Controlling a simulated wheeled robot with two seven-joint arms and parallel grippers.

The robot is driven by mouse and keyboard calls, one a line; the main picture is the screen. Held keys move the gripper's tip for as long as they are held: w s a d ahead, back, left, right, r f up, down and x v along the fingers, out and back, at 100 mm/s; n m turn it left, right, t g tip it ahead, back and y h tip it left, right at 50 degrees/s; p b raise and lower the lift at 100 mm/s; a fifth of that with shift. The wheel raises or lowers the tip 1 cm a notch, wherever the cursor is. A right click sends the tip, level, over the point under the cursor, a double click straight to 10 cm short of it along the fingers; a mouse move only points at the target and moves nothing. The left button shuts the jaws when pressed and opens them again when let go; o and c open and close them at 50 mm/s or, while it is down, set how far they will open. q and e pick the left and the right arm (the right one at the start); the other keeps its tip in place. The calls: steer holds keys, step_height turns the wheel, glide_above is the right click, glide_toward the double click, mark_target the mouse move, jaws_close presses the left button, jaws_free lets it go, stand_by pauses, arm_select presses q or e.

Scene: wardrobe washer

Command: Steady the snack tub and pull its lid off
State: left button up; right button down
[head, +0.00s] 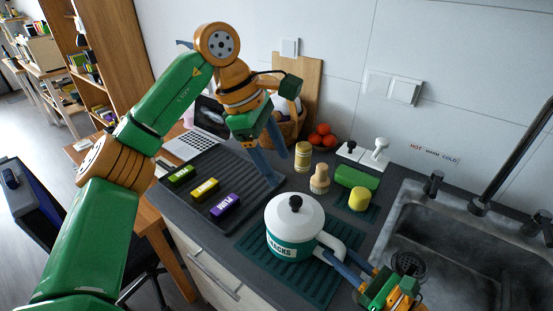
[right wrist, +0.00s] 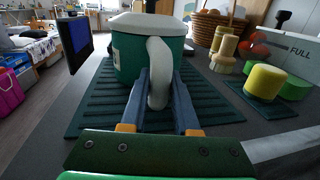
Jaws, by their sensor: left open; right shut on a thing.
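The snack tub (head: 288,243) is teal with a white band and a "SNACKS" label. It stands upright on a dark green ribbed mat (head: 262,262). My left gripper (head: 277,165) is open and empty, pointing down behind the tub, above the counter, apart from the lid.
Green (head: 181,176), yellow (head: 204,189) and purple (head: 225,206) boxes lie on the dark drainer at left. A sink (head: 450,255) lies at right.

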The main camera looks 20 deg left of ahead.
mark_target(296, 199)
steer(key=shift+f, duration=0.15)
arm_select(q)
steer(key=d+f+n, duration=0.1)
steer(key=f, duration=0.2)
steer(key=w+d+f+n, duration=0.1)
steer(key=f, duration=0.3)
steer(key=w+d+f+n, duration=0.1)
steer(key=d+f, duration=0.1)
steer(key=f, duration=0.2)
steer(key=shift+f+n, duration=0.15)
steer(key=shift+n, duration=0.15)
jaws_close()
steer(key=c, duration=0.6)
jaws_free()
jaws_close()
steer(key=shift+r, duration=2.05)
arm_select(e)
steer(key=c, duration=0.8)
jaws_free()
arm_select(q)
steer(key=shift+w+a+h, duration=0.15)
steer(key=shift+h, duration=0.15)
arm_select(e)
steer(key=shift+o, duration=1.1)
